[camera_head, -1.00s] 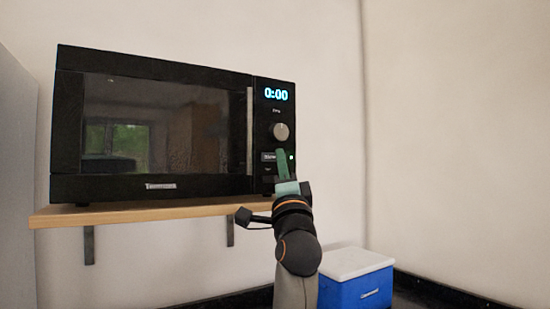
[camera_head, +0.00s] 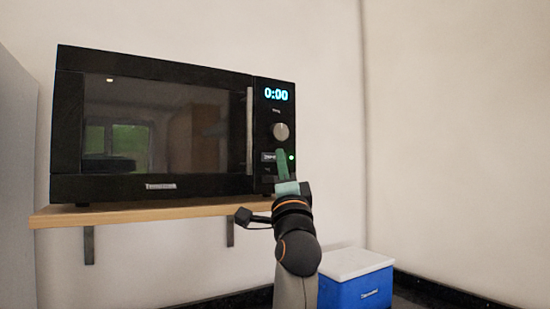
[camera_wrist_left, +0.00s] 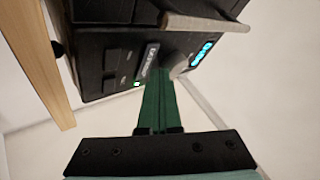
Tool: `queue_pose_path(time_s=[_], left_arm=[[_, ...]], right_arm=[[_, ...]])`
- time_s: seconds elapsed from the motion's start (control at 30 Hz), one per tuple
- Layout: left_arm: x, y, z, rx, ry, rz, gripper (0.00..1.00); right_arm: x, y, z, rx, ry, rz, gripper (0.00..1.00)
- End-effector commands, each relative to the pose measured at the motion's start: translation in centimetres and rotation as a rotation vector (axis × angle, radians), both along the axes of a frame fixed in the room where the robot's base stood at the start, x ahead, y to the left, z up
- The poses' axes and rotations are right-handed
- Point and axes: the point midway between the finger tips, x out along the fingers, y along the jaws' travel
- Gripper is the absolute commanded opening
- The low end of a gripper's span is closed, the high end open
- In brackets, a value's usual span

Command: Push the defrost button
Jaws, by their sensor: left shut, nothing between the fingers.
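A black microwave (camera_head: 150,130) stands on a wooden shelf, its door shut and its display reading 0:00. Its control panel on the right has a round knob (camera_head: 281,131) and, below it, a button with a pale label (camera_head: 268,157), too blurred to read in the head view. That labelled button also shows in the left wrist view (camera_wrist_left: 149,60). My left gripper (camera_head: 281,153) is shut and empty, its green fingers pointing up at the panel just right of the label. In the wrist view its fingertips (camera_wrist_left: 166,80) overlap the panel beside the label; I cannot tell whether they touch. My right gripper is out of view.
A small green light (camera_head: 291,157) is lit at the panel's right edge. The wooden shelf (camera_head: 130,212) has metal brackets beneath. A blue cooler box with a white lid (camera_head: 357,288) stands low at the right. The wall right of the microwave is clear.

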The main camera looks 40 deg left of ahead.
Motion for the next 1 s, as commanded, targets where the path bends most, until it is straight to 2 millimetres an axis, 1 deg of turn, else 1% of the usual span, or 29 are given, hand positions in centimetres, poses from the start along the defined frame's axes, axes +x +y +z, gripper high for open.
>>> queue_pose_path(time_s=[0.27,1.0], left_arm=[[0.32,0.76,0.03,0.0,0.0,0.0,0.0],[0.4,1.02,0.01,0.0,0.0,0.0,0.0]], right_arm=[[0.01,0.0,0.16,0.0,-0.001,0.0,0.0],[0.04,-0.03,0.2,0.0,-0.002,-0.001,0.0]])
